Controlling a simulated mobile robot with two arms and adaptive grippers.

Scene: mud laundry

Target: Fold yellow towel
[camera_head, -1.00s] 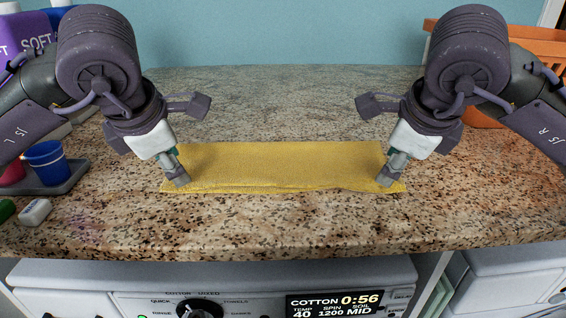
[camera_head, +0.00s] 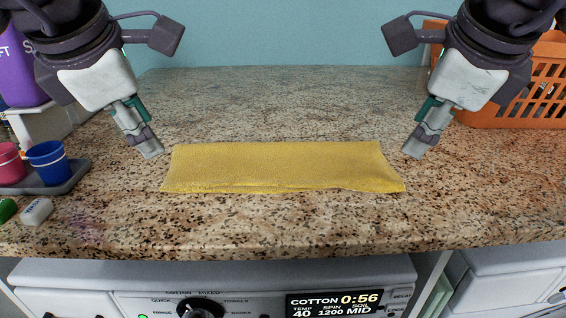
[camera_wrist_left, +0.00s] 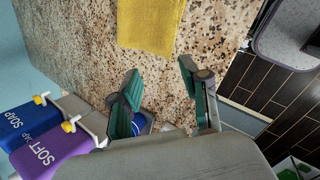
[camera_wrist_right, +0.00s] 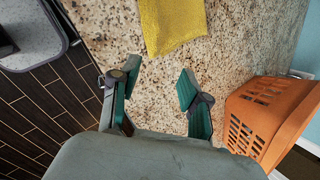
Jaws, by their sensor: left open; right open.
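The yellow towel (camera_head: 283,167) lies flat on the speckled counter as a long, narrow, folded strip, with layered edges along its front. Its left end shows in the left wrist view (camera_wrist_left: 150,22) and its right end in the right wrist view (camera_wrist_right: 172,22). My left gripper (camera_head: 150,150) is open and empty, above the counter just off the towel's left end. My right gripper (camera_head: 416,150) is open and empty, just off the right end. Both are apart from the towel.
An orange basket (camera_head: 520,95) stands at the back right. Blue (camera_head: 48,160) and pink (camera_head: 10,163) cups sit on a grey tray at the left, near purple and blue bottles. The washing machine (camera_head: 220,275) is below the front edge. The counter behind the towel is clear.

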